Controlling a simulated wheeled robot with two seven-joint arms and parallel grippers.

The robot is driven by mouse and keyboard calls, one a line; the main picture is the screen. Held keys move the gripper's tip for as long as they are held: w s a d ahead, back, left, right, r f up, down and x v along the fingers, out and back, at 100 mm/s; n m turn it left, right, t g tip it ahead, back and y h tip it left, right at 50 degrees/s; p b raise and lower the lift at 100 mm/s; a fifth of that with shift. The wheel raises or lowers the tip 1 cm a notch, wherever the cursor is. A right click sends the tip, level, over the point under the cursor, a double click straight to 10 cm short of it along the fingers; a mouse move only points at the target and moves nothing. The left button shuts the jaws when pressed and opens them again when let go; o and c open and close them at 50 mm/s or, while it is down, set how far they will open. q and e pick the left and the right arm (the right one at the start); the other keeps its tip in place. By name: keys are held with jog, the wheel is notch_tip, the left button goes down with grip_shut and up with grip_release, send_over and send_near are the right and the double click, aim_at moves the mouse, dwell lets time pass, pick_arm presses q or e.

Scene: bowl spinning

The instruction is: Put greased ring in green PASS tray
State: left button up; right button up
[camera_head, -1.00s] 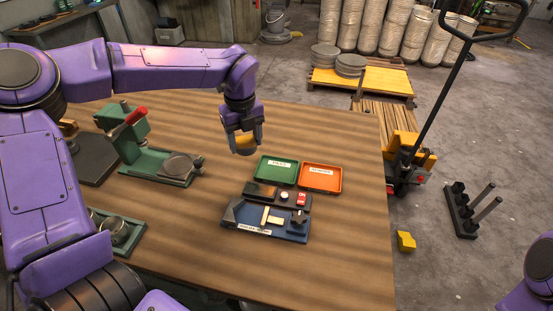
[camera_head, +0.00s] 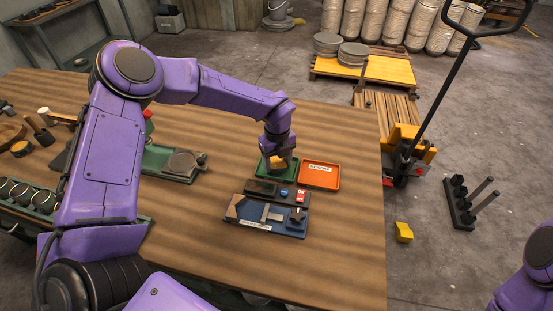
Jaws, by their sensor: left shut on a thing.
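My left gripper (camera_head: 278,163) is over the green tray (camera_head: 263,175), low and close to it. It is shut on a yellowish ring (camera_head: 278,161), only partly visible between the fingers. Whether the ring touches the tray floor I cannot tell. The green tray's label is hidden behind the gripper. Of my right arm only a purple part shows at the lower right; its gripper is out of view.
An orange tray (camera_head: 318,175) stands right of the green one. In front lies a blue tool board (camera_head: 262,214) with gauges. A green fixture (camera_head: 172,163) stands to the left, and a rack of rings (camera_head: 40,202) at far left. The table's right front is clear.

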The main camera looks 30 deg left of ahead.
aim_at(277, 164)
pick_arm(q)
jog(key=o, duration=1.3)
jog(key=shift+f, duration=0.1)
jog(key=shift+r, duration=0.35)
notch_tip(277, 164, up, 12)
jog(key=b, duration=0.3)
jog(key=shift+f, duration=0.15)
